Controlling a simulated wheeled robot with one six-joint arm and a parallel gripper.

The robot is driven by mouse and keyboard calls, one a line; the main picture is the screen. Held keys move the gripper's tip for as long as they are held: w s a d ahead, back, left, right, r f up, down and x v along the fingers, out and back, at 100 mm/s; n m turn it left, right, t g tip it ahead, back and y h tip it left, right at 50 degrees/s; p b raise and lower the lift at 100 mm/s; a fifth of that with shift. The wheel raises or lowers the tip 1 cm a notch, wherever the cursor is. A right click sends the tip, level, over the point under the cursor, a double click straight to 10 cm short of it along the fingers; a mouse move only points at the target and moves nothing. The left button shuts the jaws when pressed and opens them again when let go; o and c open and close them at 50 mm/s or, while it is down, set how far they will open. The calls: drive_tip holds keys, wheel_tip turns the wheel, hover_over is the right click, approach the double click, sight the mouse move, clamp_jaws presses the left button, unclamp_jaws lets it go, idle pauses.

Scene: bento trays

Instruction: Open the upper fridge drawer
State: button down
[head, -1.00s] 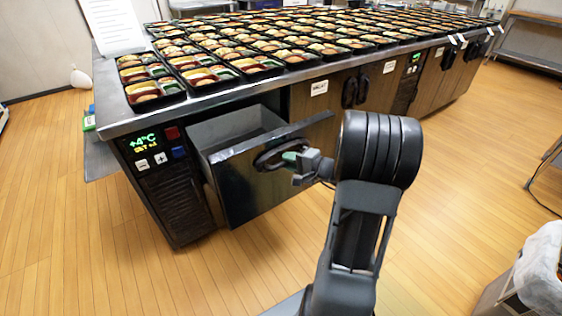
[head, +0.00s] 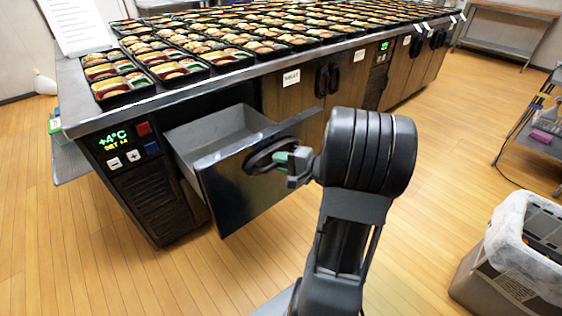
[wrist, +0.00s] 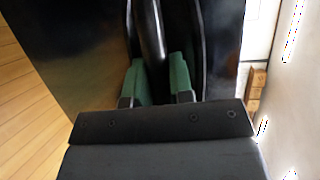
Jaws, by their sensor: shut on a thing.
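The upper fridge drawer (head: 240,188) stands pulled out of the counter's left end, its dark front tilted toward me and its grey inner box (head: 215,130) showing empty where visible. A black curved handle (head: 268,156) is on its front. My gripper (head: 288,160) is shut on this handle. In the wrist view, the green finger pads of my gripper (wrist: 160,78) lie on both sides of the black handle bar (wrist: 151,40), with the dark drawer front (wrist: 85,60) behind.
Many bento trays (head: 120,84) cover the steel counter top. A display panel (head: 118,140) is left of the drawer. Cabinet doors (head: 300,95) are to its right. A lined bin (head: 510,262) stands at the right. The wooden floor in front is clear.

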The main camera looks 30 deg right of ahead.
drive_tip(key=c, duration=1)
unclamp_jaws()
drive_tip(key=shift+s, duration=0.1)
drive_tip(key=p+v, duration=0.2)
drive_tip(key=v, duration=1.1)
drive_tip(key=shift+s+d+r, duration=0.1)
drive_tip(key=shift+s+d, duration=0.05)
drive_tip(key=shift+s, duration=0.1)
drive_tip(key=a+r+n+g+p, duration=0.7)
drive_tip(key=a+r+g+p, duration=0.5)
drive_tip(key=a+p, duration=0.4)
drive_tip(key=a+r+n+h+p, duration=0.2)
drive_tip(key=r+p, duration=0.1)
drive_tip(key=r, duration=0.2)
drive_tip(key=a+r+n+t+h+p, duration=0.1)
drive_tip(key=a+r+n+h+p, duration=0.1)
drive_tip(key=r+h+p, duration=0.1)
drive_tip(key=a+r+n+h+p, duration=0.2)
drive_tip(key=a+r+h+p, duration=0.1)
drive_tip(key=r, duration=0.4)
drive_tip(key=shift+s+r+t+p, duration=0.25)
drive_tip(key=shift+r+t+p, duration=0.15)
drive_tip(key=shift+p, duration=0.4)
